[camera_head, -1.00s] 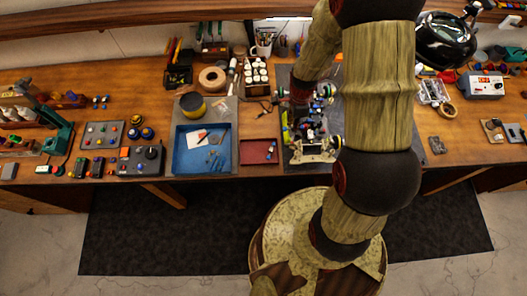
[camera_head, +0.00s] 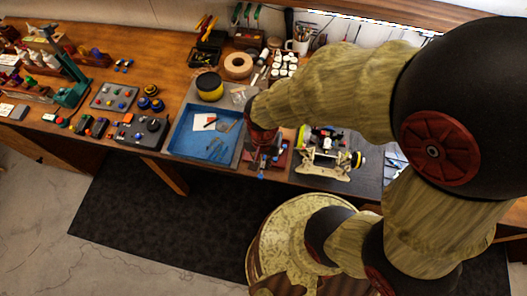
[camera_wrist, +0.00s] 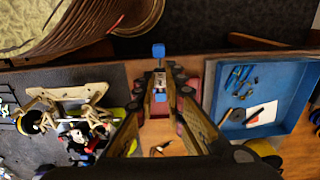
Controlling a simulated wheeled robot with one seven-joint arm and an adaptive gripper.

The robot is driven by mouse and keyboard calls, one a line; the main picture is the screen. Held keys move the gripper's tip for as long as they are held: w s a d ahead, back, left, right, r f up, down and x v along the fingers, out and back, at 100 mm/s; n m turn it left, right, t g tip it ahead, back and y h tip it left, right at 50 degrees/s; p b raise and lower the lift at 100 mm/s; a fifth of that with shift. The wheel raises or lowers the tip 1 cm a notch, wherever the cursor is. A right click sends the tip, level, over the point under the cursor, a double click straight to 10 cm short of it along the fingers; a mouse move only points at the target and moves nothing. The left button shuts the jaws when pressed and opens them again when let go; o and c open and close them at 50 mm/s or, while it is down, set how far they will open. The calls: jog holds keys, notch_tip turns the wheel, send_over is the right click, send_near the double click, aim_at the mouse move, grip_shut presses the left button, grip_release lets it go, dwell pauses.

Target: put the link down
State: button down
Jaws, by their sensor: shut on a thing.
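My gripper (camera_wrist: 161,93) is shut on the link, a small piece with a blue end (camera_wrist: 158,50) and a grey middle, between the fingertips in the wrist view. In the head view my gripper (camera_head: 264,160) is over the small red tray (camera_head: 281,158), near the front edge of the bench. The link's blue end shows just below the fingers there (camera_head: 261,177). The red tray (camera_wrist: 189,78) is partly hidden behind my fingers in the wrist view. I cannot tell whether the link touches the tray.
The blue tray (camera_head: 186,146) with a white card and small parts is just left of the red tray. The racecar chassis (camera_head: 325,158) stands on a dark mat to the right.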

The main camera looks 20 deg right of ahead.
jog(key=shift+w+f, duration=0.1)
jog(key=w+f, duration=0.2)
jog(key=w, duration=0.2)
jog(key=w+d+f, duration=0.1)
jog(key=w+f, duration=0.2)
jog(key=w, duration=0.1)
jog(key=w+d+f+b, duration=0.1)
jog(key=w+f, duration=0.2)
jog(key=w, duration=0.1)
jog(key=shift+w+f, duration=0.1)
jog(key=shift+f, duration=0.05)
jog(key=shift+w+f, duration=0.7)
jog(key=shift+f, duration=1.55)
jog(key=shift+f+b, duration=0.25)
jog(key=shift+b, duration=0.1)
jog(key=c, duration=2.1)
grip_release()
jog(key=shift+c, duration=0.2)
